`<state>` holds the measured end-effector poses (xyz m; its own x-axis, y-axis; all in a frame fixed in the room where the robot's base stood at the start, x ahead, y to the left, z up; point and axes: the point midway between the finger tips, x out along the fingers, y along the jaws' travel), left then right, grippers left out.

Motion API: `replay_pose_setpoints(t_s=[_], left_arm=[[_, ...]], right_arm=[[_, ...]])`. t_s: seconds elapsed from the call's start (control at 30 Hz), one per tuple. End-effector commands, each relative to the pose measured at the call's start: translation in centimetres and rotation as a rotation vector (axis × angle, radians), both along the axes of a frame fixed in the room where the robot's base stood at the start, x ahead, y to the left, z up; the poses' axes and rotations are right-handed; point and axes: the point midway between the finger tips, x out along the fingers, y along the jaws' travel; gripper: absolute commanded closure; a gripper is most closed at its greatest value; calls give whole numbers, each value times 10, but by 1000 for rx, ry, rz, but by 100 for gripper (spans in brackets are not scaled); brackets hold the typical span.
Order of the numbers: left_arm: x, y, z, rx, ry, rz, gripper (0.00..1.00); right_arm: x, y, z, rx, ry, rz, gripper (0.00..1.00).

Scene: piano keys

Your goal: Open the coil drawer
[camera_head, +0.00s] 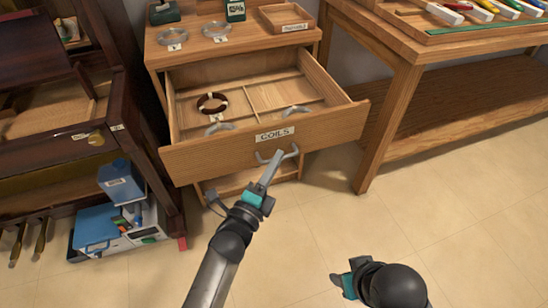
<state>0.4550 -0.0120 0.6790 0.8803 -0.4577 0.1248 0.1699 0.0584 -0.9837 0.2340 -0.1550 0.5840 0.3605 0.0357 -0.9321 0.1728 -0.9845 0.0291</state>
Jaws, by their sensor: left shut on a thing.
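The coil drawer (225,155), labelled COILS, stands pulled well out of the wooden cabinet, so its inside shows. A dark red coil (212,103) and two grey coils (219,128) (296,111) lie in its divided compartments. A grey bar handle (290,153) is on the drawer front below the label. My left gripper (268,172) reaches up from below and is shut on the handle. My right gripper (345,284) is low at the right, over the floor and away from the drawer; its fingers are too foreshortened to judge.
Grey rings (173,36) and a small wooden tray (287,17) sit on the cabinet top. A wooden workbench (405,75) stands at the right. A dark piano-like case (60,150) and a toolbox (150,222) are at the left. The tiled floor (460,220) in front is clear.

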Motion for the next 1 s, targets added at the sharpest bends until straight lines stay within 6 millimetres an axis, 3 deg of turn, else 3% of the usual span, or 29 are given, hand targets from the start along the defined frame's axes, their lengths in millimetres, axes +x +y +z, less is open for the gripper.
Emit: replay_pose_setpoints(t_s=[0.6, 0.63, 0.8, 0.9, 1.0], left_arm=[[-6, -1, 0, 1, -1, 1, 100], [-6, -1, 0, 1, -1, 1, 87], [-5, -1, 0, 1, -1, 1, 68], [-5, -1, 0, 1, -1, 1, 59], [-5, -2, 0, 1, 0, 0, 59]], right_arm=[[3, 2, -3, 3, -2, 2, 50], [4, 2, -3, 3, -2, 1, 50], [4, 2, -3, 5, -2, 1, 50], [4, 2, -3, 5, -2, 1, 50], [4, 2, -3, 5, -2, 1, 50]])
